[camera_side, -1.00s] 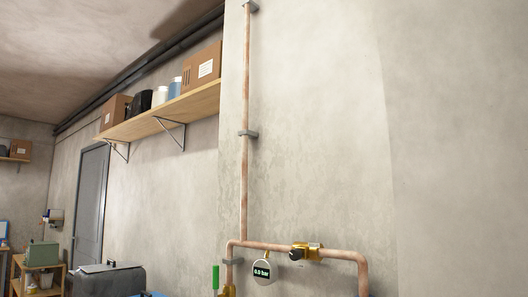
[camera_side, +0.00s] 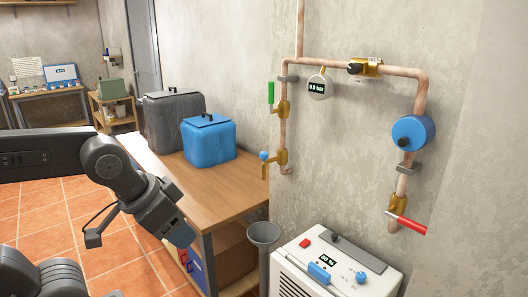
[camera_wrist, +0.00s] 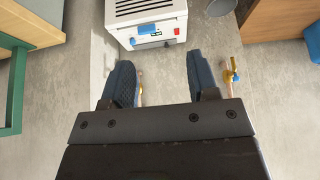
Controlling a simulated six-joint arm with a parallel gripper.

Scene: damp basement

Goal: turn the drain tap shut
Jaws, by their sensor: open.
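The drain tap appears to be the brass tap (camera_side: 280,157) with a small blue handle (camera_side: 263,156), low on the left copper pipe, its spout pointing down above a grey funnel (camera_side: 263,235). A brass fitting with a blue part (camera_wrist: 229,76), likely this tap, shows right of the fingers in the wrist view. Whether it is open or shut I cannot tell. My gripper (camera_side: 181,233) is left of the tap and funnel in the side view, apart from both, tilted downward. In the wrist view my gripper (camera_wrist: 162,82) has its two fingers spread, with nothing between them.
A green-lever valve (camera_side: 272,92), gauge (camera_side: 317,87), blue round unit (camera_side: 413,133) and red-lever valve (camera_side: 408,222) sit on the pipework. A white machine (camera_side: 335,265) stands below. A wooden bench (camera_side: 190,185) holds a blue box (camera_side: 208,140) and a grey box (camera_side: 172,120).

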